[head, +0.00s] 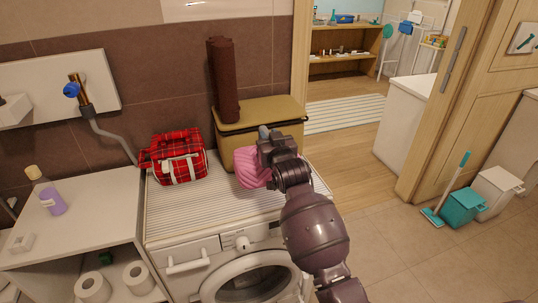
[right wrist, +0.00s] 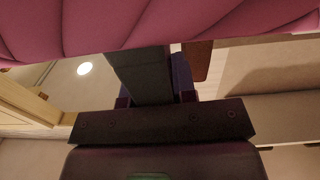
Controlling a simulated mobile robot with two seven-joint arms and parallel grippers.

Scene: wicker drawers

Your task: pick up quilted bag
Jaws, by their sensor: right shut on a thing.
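The pink quilted bag (head: 252,167) is at my right gripper (head: 270,150), in front of the tan box above the washing machine top. In the right wrist view the bag (right wrist: 150,25) fills the upper edge, with its quilted seams showing, and covers the fingertips. My right gripper is shut on the bag. Whether the bag touches the striped top cannot be told. My left gripper is not in view.
A red plaid bag (head: 180,157) sits left on the striped washing machine top (head: 215,205). A tan box (head: 270,118) with a brown roll (head: 223,80) on it stands behind. A purple bottle (head: 50,195) stands on the left shelf.

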